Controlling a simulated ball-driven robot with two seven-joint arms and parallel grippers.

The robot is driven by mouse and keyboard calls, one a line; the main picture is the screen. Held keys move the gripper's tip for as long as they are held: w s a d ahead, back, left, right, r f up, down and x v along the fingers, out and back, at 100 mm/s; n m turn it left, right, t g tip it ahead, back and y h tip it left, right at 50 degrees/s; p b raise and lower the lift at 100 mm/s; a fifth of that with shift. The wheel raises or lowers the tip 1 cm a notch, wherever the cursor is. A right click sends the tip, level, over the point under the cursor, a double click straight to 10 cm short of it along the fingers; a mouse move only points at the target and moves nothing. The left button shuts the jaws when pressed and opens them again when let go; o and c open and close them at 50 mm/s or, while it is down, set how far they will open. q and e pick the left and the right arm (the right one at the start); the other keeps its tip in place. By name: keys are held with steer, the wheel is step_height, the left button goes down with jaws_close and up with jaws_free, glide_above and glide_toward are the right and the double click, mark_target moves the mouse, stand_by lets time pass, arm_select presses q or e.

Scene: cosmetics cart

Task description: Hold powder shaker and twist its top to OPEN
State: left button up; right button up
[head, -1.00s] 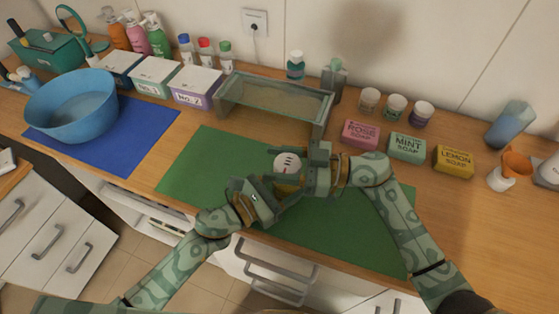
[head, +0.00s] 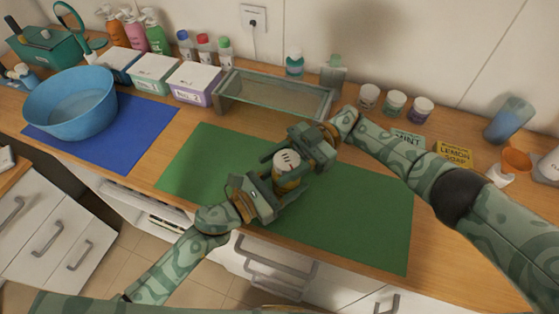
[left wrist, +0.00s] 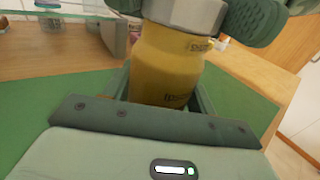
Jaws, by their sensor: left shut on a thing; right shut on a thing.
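The powder shaker has a yellow body (left wrist: 168,65) and a pale grey top (head: 287,160) with dark marks. It stands roughly upright above the green mat (head: 222,152). My left gripper (head: 277,188) is shut around the yellow body from the lower left. In the left wrist view, its fingers lie on both sides of the body. My right gripper (head: 292,157) is shut on the top from the upper right. Its dark green finger pad also shows beside the grey collar (left wrist: 185,14) in the left wrist view. Small print on the body is partly visible.
A glass-topped stand (head: 275,95) is just behind. Several small jars (head: 395,103) and soap boxes (head: 455,155) are at right, partly behind my right arm. A blue basin (head: 70,105) sits on a blue mat (head: 125,145) at left. The green mat is otherwise clear.

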mark_target(281, 164)
steer(key=shift+s+f+n+g+h, duration=0.2)
steer(key=shift+n+g+h, duration=0.4)
steer(key=shift+g, duration=0.2)
steer(key=o, duration=1)
steer(key=shift+d, duration=0.1)
steer(key=shift+w+r, duration=0.1)
steer(key=shift+r, duration=0.15)
step_height(281, 164, up, 10)
steer(key=shift+f, duration=0.15)
steer(key=shift+f, duration=0.1)
